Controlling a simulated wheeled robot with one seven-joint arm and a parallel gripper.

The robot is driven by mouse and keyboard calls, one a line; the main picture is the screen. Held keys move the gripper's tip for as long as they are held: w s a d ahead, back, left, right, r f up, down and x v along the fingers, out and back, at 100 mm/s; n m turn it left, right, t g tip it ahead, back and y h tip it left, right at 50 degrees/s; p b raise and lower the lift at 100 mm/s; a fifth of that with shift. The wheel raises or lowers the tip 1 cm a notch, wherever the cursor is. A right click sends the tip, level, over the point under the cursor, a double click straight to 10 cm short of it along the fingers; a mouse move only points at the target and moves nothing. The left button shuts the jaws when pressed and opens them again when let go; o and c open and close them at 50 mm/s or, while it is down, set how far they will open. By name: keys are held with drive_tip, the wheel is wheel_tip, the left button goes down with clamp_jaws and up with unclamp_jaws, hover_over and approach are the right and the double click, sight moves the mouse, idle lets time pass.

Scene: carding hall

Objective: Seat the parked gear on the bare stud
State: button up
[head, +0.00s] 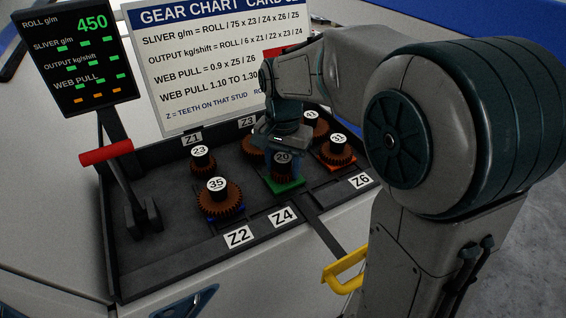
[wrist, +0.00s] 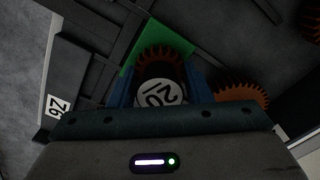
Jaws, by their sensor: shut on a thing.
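My gripper (head: 281,155) is shut on the hub of the small brown gear marked 20 (head: 282,170), in the tray behind the Z4 label (head: 283,217). In the wrist view my gripper (wrist: 160,88) has a blue finger on each side of the dark hub, and gear 20's teeth (wrist: 160,57) show beyond it. The gear is over or on a green pad (head: 287,187), which also shows in the wrist view (wrist: 172,38). I cannot tell whether it touches the pad. No bare stud shows clearly; my gripper and arm hide part of the tray.
Gear 35 (head: 219,203) is at front left, gear 23 (head: 200,160) behind it. Gear 31 (head: 336,153) is close on the right, with gear 41 (head: 312,125) behind. A red-handled lever (head: 106,152) stands at left. A yellow handle (head: 345,270) sticks out in front.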

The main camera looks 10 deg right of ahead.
drive_tip(key=o, duration=1.1)
wheel_tip(320, 180, up, 14)
drive_tip(key=b, duration=0.1)
drive_tip(key=shift+f, duration=0.1)
